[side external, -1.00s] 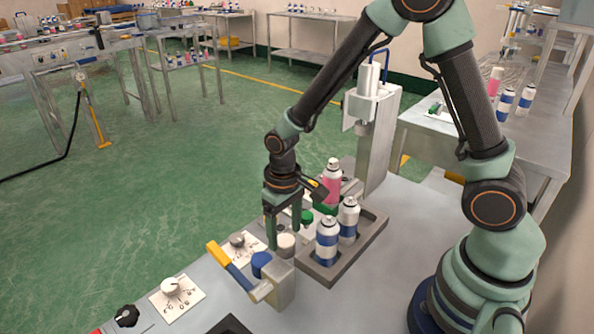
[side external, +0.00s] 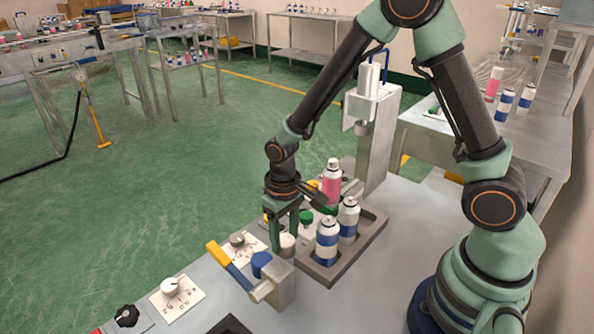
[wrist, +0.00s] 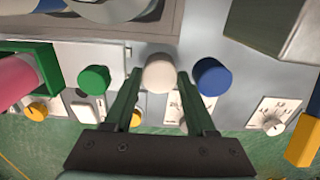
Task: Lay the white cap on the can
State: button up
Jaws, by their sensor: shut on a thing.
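The white cap (side external: 287,243) sits among other caps at the near end of the bench, and it also shows in the wrist view (wrist: 160,73). My gripper (side external: 286,236) is shut on it, with one finger on each side. In the wrist view the fingertips (wrist: 158,80) meet the cap's left and right sides. A pink can (side external: 331,181) stands upright beyond the gripper. In the wrist view the pink can (wrist: 16,82) shows at the left edge by a green holder (wrist: 45,67). Two blue-and-white cans (side external: 327,240) stand in a grey tray.
A green cap (wrist: 94,79) is left of the white cap and a blue cap (wrist: 212,77) close right. A yellow-handled lever (side external: 229,267) and dials (side external: 171,287) are nearby. The grey tray (side external: 371,232) and a tall press (side external: 379,136) stand beyond.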

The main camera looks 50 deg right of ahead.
jog(key=shift+r, duration=0.1)
jog(key=shift+r, duration=2.4)
jog(key=shift+r, duration=0.15)
notch_tip(320, 180, up, 19)
jog(key=m, duration=0.6)
send_over(333, 160)
notch_tip(333, 160, down, 4)
jog(key=shift+d+f, duration=0.1)
jog(key=shift+f, duration=2.95)
jog(key=shift+f, duration=0.15)
